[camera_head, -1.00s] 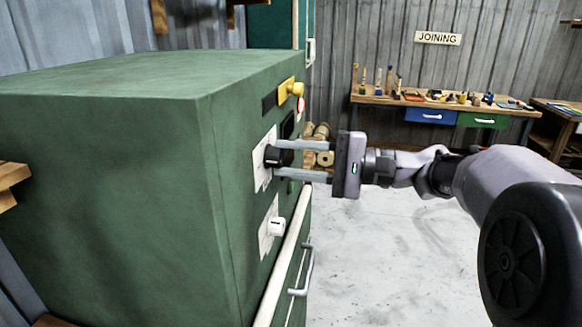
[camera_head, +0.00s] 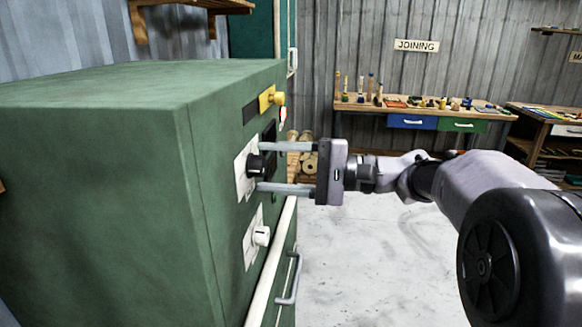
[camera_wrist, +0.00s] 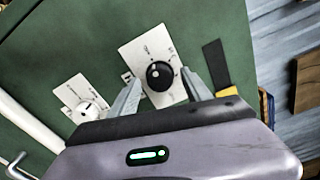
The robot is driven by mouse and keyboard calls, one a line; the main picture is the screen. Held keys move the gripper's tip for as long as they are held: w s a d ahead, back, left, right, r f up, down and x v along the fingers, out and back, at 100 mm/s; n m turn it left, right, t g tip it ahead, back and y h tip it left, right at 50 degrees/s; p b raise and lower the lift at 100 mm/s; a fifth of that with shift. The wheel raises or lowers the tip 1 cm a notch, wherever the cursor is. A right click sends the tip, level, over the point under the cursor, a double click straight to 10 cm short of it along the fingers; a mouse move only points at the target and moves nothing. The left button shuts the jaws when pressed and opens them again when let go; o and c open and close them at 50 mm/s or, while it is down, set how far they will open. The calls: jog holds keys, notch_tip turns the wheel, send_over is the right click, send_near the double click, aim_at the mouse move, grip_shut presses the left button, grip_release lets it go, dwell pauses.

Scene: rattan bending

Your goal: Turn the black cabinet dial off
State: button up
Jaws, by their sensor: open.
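The black dial (camera_head: 257,166) sits on a white plate (camera_head: 243,178) on the front of the green cabinet (camera_head: 150,200). The dial (camera_wrist: 160,75) also shows in the wrist view, with a light pointer mark on its face. My gripper (camera_head: 262,167) is open, with one finger above the dial and one below it. In the wrist view my gripper (camera_wrist: 162,88) has a finger on each side of the dial, and gaps show between them and it. The plate's lettering is too small to read.
A white dial (camera_head: 262,236) sits below the black one, above a pale rail and a drawer handle (camera_head: 290,280). A yellow knob (camera_head: 278,98) is above. A workbench (camera_head: 420,106) with tools stands at the back. The floor to the right is clear.

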jog(key=shift+d, duration=0.1)
jog(key=s+d+p, duration=0.3)
jog(key=d+p, duration=0.1)
jog(key=d, duration=1.3)
jog(key=shift+s, duration=0.2)
jog(key=s+a+f+g+h, duration=0.1)
jog(key=s+a+f+h, duration=0.35)
jog(key=s, duration=0.25)
jog(key=s+a+f+g+h, duration=0.2)
jog(key=s+a+f+h, duration=0.15)
jog(key=s+a, duration=0.3)
jog(key=s+d+f+t+h, duration=0.5)
jog(key=s+f+h, duration=0.2)
jog(key=s, duration=0.2)
jog(key=shift+d+n+h, duration=0.25)
jog(key=shift+n+h, duration=0.05)
